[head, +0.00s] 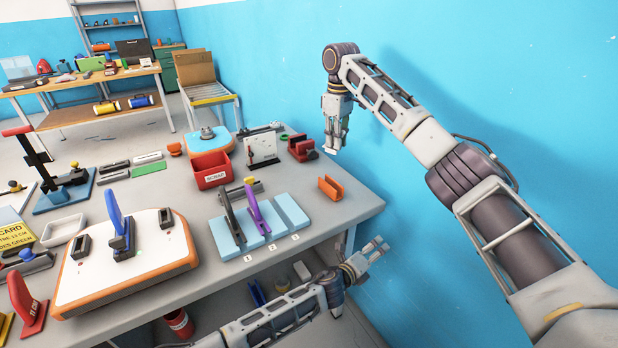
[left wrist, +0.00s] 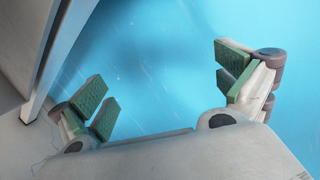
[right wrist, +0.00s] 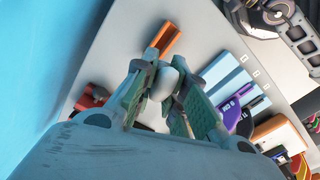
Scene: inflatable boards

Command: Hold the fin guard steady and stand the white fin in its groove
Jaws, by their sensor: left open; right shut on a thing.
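The fin guard looks to be the orange channel (head: 330,188) on the table near its right edge, its groove open and empty; it also shows in the right wrist view (right wrist: 165,38). My right gripper (head: 334,148) is above the table's far right part, beyond the orange channel. It is shut on a small white piece (right wrist: 168,82), apparently the white fin, mostly hidden by the fingers. My left gripper (head: 377,248) is open and empty, off the table's right edge and below its top, by the blue wall. Its open fingers show in the left wrist view (left wrist: 165,95).
A red scrap bin (head: 210,170) and red bracket (head: 301,147) stand behind. A white board (head: 90,275) carries a blue fin (head: 116,213).

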